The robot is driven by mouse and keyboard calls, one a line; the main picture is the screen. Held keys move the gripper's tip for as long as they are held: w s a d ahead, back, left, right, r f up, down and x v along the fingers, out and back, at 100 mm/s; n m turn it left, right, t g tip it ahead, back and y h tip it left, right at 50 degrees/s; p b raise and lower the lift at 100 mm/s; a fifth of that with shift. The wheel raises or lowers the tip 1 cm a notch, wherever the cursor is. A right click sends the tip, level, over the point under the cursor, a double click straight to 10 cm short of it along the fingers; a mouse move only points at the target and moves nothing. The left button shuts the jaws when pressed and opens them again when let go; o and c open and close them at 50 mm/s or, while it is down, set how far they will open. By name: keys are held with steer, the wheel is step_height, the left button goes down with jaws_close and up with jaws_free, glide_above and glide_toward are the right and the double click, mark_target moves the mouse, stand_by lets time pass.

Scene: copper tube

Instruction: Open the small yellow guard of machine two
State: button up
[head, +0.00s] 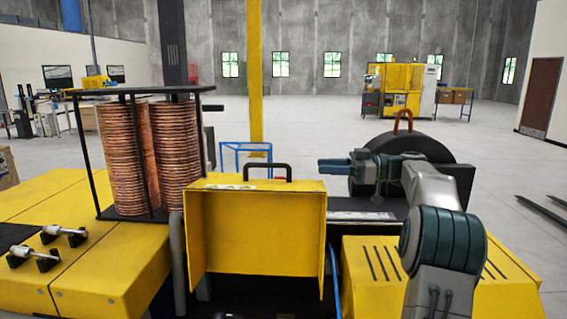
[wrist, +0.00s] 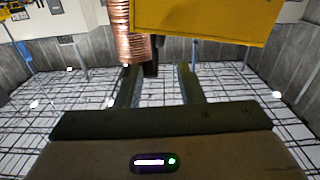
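The small yellow guard (head: 258,235) stands at the centre of the head view, a boxy yellow panel with a black handle (head: 268,166) on its top edge. I cannot tell for sure from its pose whether it is closed. In the wrist view, a yellow panel (wrist: 205,20), apparently the guard, fills the top, beyond the fingers. My gripper (head: 328,167) is to the right of the handle in the head view, at about its height, and points left. In the wrist view its two fingers (wrist: 160,85) are spread with nothing between them. It appears clear of the guard and handle.
Copper coils (head: 150,155) stand in a black frame left of the guard. A dark round part (head: 405,155) with a brown handle is behind my arm. A yellow slotted housing (head: 375,270) is at lower right. A yellow post (head: 255,70) rises behind the guard.

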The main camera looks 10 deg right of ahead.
mark_target(283, 165)
steer(key=p+x, duration=0.3)
steer(key=x, duration=0.7)
steer(key=shift+a, duration=0.2)
steer(key=shift+w+a+f, duration=0.1)
steer(key=shift+w+a, duration=0.15)
steer(key=shift+a, duration=0.35)
jaws_close()
